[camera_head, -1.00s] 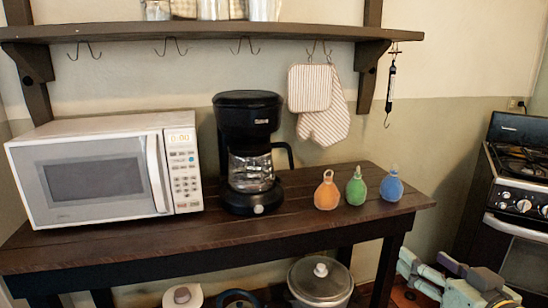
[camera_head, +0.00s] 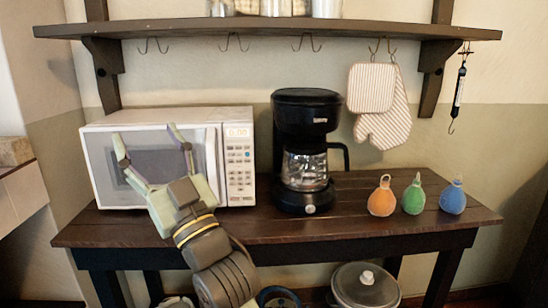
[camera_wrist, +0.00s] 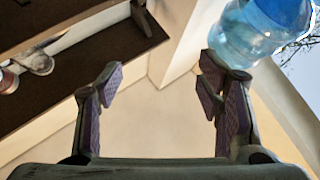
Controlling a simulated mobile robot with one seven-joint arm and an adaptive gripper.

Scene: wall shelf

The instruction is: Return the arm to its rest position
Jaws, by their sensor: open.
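My gripper (camera_head: 148,140) is raised in front of the white microwave (camera_head: 160,197) in the head view, covering part of its door. Its two fingers are spread apart and point upward. In the wrist view the fingers (camera_wrist: 160,82) are wide apart with nothing between them but pale wall behind. I cannot tell whether the gripper touches the microwave. My forearm comes up from the bottom of the head view, crossing the front edge of the dark wooden table (camera_head: 330,228).
A black coffee maker (camera_head: 306,109) stands beside the microwave. A dark shelf (camera_head: 270,28) with hooks is above. A blue bottle (camera_wrist: 262,28) shows at upper right in the wrist view.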

